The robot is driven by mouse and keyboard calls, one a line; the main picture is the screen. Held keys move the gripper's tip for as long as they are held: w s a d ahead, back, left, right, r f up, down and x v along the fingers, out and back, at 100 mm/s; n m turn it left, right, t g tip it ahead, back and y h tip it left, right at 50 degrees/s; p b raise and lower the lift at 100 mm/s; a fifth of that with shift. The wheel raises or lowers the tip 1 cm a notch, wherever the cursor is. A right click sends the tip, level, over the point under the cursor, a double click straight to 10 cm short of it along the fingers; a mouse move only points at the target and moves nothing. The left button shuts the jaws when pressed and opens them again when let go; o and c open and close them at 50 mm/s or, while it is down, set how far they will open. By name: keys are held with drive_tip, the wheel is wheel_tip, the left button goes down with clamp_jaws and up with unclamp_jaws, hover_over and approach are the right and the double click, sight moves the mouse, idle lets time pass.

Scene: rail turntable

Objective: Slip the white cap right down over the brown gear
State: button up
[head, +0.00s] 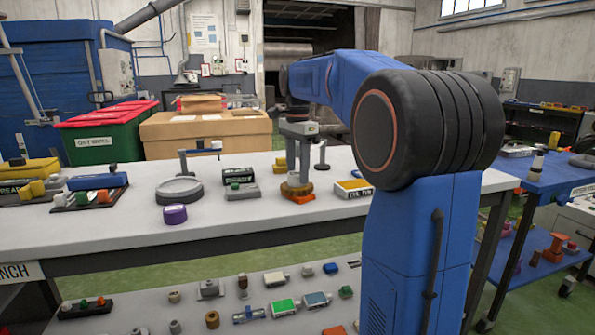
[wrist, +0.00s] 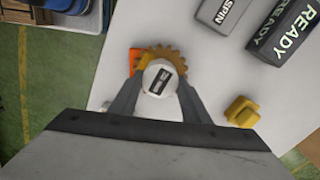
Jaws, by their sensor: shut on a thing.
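The white cap (wrist: 158,79), with a dark mark on its top, is between the two fingers of my gripper (wrist: 159,87) in the wrist view. My gripper is shut on it. The brown gear (wrist: 172,53) shows its toothed rim just behind and below the cap, which hides much of it. In the head view, my gripper (head: 298,168) points straight down above the brown gear (head: 296,188) on the white bench. I cannot tell whether the cap touches the gear or how far down it sits.
An orange piece (wrist: 135,60) lies by the gear. A yellow piece (wrist: 241,111), a grey SPIN block (wrist: 224,14) and a dark READY block (wrist: 284,30) are to the right in the wrist view. A purple ring (head: 175,214) and a round grey plate (head: 180,188) stand left on the bench.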

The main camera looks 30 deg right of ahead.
drive_tip(key=shift+f, duration=0.15)
idle(0.5)
drive_tip(key=o, duration=1.1)
wheel_tip(320, 180, up, 17)
drive_tip(key=s+a+f+n+t, duration=0.2)
drive_tip(key=s+a+f+n, duration=0.75)
drive_tip(key=s+f, duration=0.4)
drive_tip(key=s+a+f+n+t, duration=0.1)
drive_tip(key=s+a+f+n, duration=0.1)
drive_tip(key=s+f, duration=0.3)
drive_tip(key=s+a+f+n+t, duration=0.1)
drive_tip(key=s+a+f+n, duration=0.1)
drive_tip(key=s+f, duration=0.4)
drive_tip(key=s+a+f+n, duration=0.2)
drive_tip(key=s+f+n, duration=0.2)
drive_tip(key=f, duration=0.8)
drive_tip(key=shift+s+a+t, duration=0.25)
drive_tip(key=shift+s+t, duration=0.15)
drive_tip(key=shift+s, duration=0.45)
